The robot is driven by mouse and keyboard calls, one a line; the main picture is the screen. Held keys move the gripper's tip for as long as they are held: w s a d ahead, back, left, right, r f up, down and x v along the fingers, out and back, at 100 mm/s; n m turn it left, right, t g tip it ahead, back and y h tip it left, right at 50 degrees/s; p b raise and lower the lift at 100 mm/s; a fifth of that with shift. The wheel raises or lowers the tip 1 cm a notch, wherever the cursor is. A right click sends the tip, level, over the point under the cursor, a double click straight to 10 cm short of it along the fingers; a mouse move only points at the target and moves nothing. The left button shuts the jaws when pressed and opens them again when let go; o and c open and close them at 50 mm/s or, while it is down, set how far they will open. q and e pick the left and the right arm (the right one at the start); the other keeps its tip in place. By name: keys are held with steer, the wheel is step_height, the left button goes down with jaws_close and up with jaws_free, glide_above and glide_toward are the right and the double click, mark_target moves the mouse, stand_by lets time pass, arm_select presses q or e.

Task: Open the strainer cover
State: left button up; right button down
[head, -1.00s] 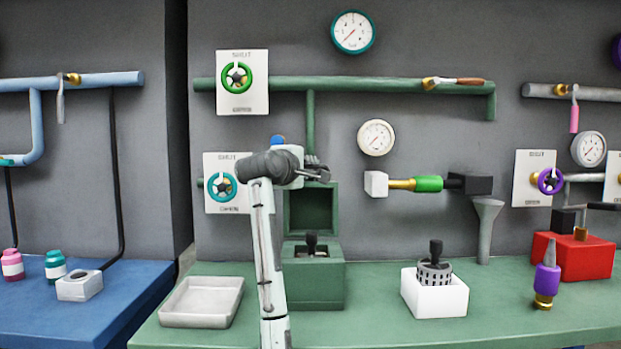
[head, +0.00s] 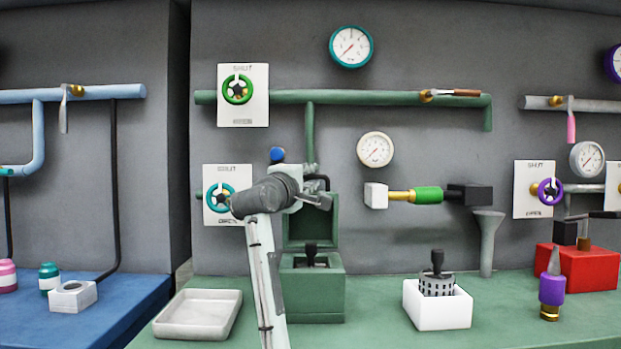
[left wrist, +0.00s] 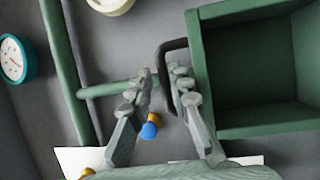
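The strainer is a green box (head: 313,307) on the green bench, with a black-knobbed insert (head: 311,258) in its top. Its hollow green cover (head: 325,228) stands upright behind the opening, swung open. The cover fills the right of the left wrist view (left wrist: 262,130), with a dark bent handle (left wrist: 163,62) on its side. My left gripper (head: 316,200) is at the cover's upper edge. In the left wrist view its fingers (left wrist: 161,72) are apart, with the handle close to their tips; I cannot tell whether they touch it. My right gripper is not in view.
A pale tray (head: 200,333) lies left of the strainer. A white holder (head: 438,312) with a perforated basket (head: 437,283) stands to the right. A teal valve wheel (head: 219,197) is on the wall behind my left arm. The bench between strainer and holder is clear.

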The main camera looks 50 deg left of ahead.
arm_select(q)
steer(key=v, duration=1.2)
stand_by(0.5)
